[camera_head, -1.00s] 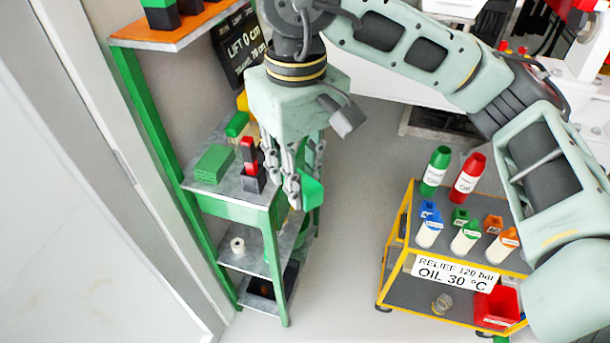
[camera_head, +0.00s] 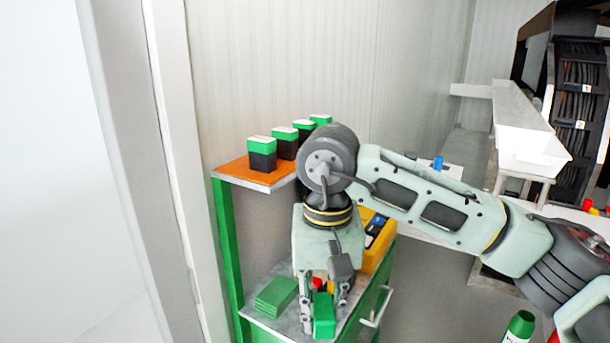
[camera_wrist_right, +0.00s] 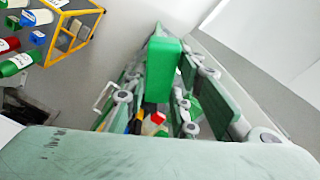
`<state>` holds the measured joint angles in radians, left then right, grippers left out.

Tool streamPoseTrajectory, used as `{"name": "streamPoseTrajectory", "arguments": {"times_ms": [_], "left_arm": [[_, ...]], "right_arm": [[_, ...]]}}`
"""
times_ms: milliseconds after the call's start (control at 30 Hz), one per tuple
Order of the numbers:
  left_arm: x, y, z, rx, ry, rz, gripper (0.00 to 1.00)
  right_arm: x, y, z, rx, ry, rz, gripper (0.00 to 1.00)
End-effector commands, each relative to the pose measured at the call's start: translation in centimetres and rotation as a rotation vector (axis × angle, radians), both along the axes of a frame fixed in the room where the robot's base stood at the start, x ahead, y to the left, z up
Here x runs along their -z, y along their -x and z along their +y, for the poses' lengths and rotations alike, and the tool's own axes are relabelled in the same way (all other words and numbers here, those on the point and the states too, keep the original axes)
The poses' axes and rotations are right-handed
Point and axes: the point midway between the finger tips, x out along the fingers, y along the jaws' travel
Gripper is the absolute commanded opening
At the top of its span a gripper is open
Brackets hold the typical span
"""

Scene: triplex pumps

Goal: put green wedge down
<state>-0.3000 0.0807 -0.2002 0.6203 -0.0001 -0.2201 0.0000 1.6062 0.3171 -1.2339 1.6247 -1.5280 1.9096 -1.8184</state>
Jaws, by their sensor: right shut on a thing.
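The green wedge (camera_head: 324,316) is between the fingers of my right gripper (camera_head: 322,302), which is shut on it. In the right wrist view the wedge (camera_wrist_right: 162,72) sticks out between the finger pads. In the head view, gripper and wedge show over the front part of the grey top of the green-framed stand (camera_head: 262,323). I cannot tell whether the wedge touches that top. A stack of flat green pieces (camera_head: 276,297) lies on the top, left of the gripper. My left gripper is not in view.
A red piece (camera_head: 317,284) shows just behind the fingers. A yellow case (camera_head: 377,258) stands at the back right of the top. Above, an orange shelf (camera_head: 228,171) carries several black-and-green blocks (camera_head: 262,153). A handle (camera_head: 378,306) sticks out at the right.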

Motion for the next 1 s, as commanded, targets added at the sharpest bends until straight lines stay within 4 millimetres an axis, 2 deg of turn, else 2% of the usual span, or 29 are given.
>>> {"name": "streamPoseTrajectory", "arguments": {"times_ms": [33,167,300,500,700,900,1000], "left_arm": [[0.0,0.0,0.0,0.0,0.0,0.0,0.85],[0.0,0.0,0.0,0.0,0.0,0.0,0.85],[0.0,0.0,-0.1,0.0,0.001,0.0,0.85],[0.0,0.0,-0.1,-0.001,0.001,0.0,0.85],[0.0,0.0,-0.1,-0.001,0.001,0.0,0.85],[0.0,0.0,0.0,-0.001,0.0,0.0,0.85],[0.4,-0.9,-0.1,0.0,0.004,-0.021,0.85]], "right_arm": [[0.8,0.0,-1.8,0.007,0.003,-0.003,0.0],[3.0,0.7,-6.2,0.009,0.004,-0.009,0.0],[5.3,2.3,-10.4,0.007,0.006,-0.006,0.0],[7.6,4.9,-14.4,0.001,0.005,0.006,0.0],[8.5,6.2,-15.8,-0.003,0.003,0.013,0.0],[8.6,6.3,-15.9,-0.003,0.002,0.014,0.0],[9.3,6.2,-15.8,0.011,0.003,0.015,0.0]]}}
